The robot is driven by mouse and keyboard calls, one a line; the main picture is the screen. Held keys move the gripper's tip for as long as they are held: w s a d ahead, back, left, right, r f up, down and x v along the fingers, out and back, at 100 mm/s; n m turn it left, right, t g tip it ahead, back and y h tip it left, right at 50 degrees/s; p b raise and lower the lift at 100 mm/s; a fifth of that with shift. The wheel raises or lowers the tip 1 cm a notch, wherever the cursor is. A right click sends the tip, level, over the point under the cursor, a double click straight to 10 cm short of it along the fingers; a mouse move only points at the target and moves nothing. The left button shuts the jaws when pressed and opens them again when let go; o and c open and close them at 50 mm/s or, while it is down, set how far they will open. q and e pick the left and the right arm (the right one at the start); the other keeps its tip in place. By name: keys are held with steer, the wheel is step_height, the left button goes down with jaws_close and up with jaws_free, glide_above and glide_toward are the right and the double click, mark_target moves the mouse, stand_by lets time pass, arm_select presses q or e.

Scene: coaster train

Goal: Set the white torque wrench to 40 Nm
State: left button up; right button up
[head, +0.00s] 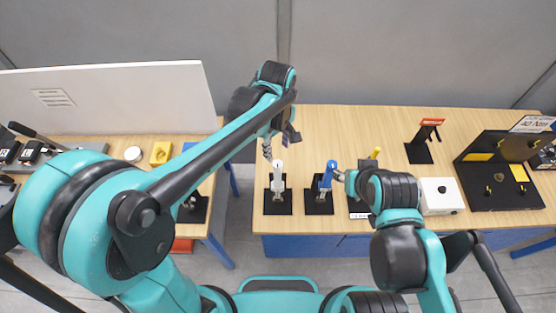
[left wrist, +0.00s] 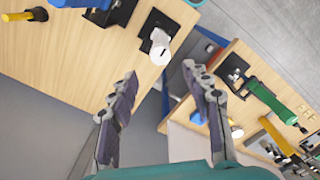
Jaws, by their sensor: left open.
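The white torque wrench (head: 278,183) stands upright in a black holder at the front left of the right-hand table. It also shows in the left wrist view (left wrist: 159,47), seen from its top end. My left gripper (head: 279,143) is open and empty, a little behind the white wrench in the head view, with a gap between them. In the left wrist view its fingers (left wrist: 170,90) are spread and the wrench lies beyond them. My right gripper (head: 339,176) is beside the blue wrench (head: 327,176); its fingers are too small to read. No scale reading is legible on the white wrench.
A yellow wrench (head: 376,153) stands partly behind my right arm. A white box (head: 440,196), a black fixture with a 40 Nm sign (head: 533,124) and a red-topped stand (head: 431,124) are to the right. The table (head: 340,125) is bare toward the back. A gap separates the two tables.

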mark_target(277, 163)
arm_select(q)
step_height(277, 163, down, 8)
steer(key=shift+s+r, duration=0.1)
stand_by(0.4)
jaws_close()
